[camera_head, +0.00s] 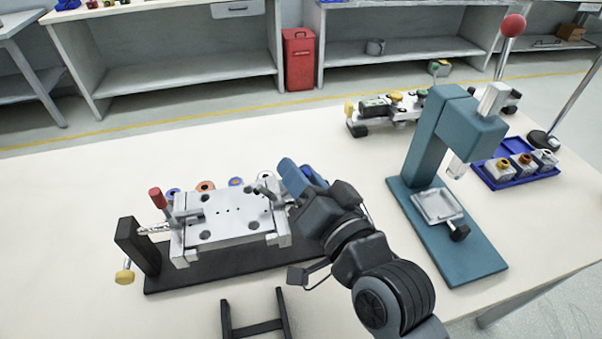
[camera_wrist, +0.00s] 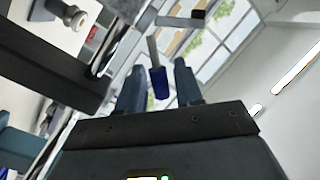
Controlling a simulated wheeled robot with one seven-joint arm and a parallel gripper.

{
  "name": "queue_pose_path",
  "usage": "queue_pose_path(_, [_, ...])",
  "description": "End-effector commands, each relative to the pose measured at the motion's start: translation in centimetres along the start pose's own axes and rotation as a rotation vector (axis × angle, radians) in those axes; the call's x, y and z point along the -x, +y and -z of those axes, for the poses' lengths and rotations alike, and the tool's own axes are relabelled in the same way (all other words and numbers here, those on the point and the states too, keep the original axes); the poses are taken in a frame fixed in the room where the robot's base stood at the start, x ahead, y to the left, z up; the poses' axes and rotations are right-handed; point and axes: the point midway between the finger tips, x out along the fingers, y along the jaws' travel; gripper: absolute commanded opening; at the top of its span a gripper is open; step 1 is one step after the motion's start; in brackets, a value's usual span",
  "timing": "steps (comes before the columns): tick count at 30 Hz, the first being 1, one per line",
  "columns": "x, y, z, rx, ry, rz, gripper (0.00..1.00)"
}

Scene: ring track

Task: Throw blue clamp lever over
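The clamping fixture (camera_head: 228,216), a grey metal plate on a black base, stands on the table left of centre in the head view. A red-handled lever (camera_head: 156,198) is at its left end. My gripper (camera_head: 302,176) is at the fixture's right end. In the wrist view, the blue clamp lever (camera_wrist: 158,84) hangs its blue handle between the two fingers (camera_wrist: 161,88) on a thin metal stem. The fingers are apart, with a gap visible at the right of the handle. In the head view my gripper largely hides this lever.
A teal press (camera_head: 424,155) stands right of my arm. Behind it are a blue tray (camera_head: 512,182) with several small blocks and another fixture (camera_head: 385,108). A black stand (camera_head: 256,328) is at the front edge. The table's left side is clear.

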Motion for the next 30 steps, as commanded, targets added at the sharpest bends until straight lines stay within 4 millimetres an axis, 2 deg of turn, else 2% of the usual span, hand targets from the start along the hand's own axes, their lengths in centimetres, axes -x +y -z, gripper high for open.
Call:
queue_pose_path(1, [0.0, 0.0, 0.0, 0.0, 0.0, 0.0, 0.3])
queue_pose_path(11, [0.0, 0.0, 0.0, 0.0, 0.0, 0.0, 0.0])
queue_pose_path(22, [0.0, -0.3, 0.1, 0.042, -0.008, -0.008, 0.0])
queue_pose_path(30, [-0.2, -1.2, 0.2, 0.203, -0.042, -0.036, 0.0])
